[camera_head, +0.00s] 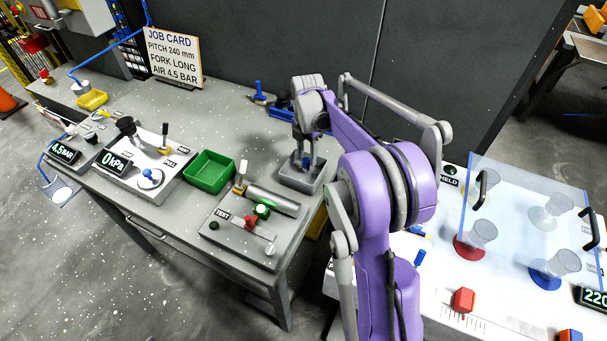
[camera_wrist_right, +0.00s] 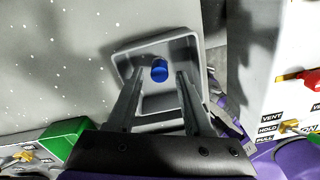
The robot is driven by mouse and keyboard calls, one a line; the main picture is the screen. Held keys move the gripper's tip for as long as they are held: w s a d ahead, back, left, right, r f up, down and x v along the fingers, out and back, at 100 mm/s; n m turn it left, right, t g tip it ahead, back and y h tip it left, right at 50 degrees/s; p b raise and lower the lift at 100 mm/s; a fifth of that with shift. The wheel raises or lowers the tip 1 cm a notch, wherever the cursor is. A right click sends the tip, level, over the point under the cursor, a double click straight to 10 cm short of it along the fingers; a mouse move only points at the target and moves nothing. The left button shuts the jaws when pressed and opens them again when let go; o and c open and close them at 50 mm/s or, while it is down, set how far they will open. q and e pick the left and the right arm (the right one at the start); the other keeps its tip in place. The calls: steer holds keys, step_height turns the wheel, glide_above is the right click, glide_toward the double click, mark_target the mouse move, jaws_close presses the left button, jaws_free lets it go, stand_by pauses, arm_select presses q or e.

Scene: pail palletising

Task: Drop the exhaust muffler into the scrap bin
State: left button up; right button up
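A small blue cylinder (camera_wrist_right: 159,70), which may be the exhaust muffler, shows inside a square grey tray (camera_wrist_right: 190,50) in the right wrist view. In the head view the grey tray (camera_head: 299,182) stands at the bench's right end, with the blue cylinder (camera_head: 306,161) at its middle. My right gripper (camera_head: 307,158) points down over the tray. In the right wrist view its fingers (camera_wrist_right: 159,78) are spread on either side of the cylinder, with gaps showing. No label shows which container is the scrap bin. My left gripper is out of view.
A green bin (camera_head: 210,172) sits left of the grey tray, beside a test fixture (camera_head: 250,228). Gauge panels (camera_head: 140,165) and a job card (camera_head: 174,55) stand farther left. A white table with a clear shield (camera_head: 525,200) is at the right.

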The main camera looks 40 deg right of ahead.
steer(key=shift+o, duration=0.5)
step_height(320, 180, up, 11)
stand_by(0.6)
steer(key=s+a+f+m+t, duration=0.1)
steer(key=s+a+m+t, duration=0.2)
steer(key=s+a+m, duration=0.9)
steer(key=s+a+f+m+t, duration=0.2)
steer(key=s+a+f+m, duration=0.5)
steer(key=s+a, duration=0.3)
steer(key=shift+a+f+t, duration=0.2)
steer(key=shift+f+t, duration=0.1)
steer(key=shift+f, duration=0.3)
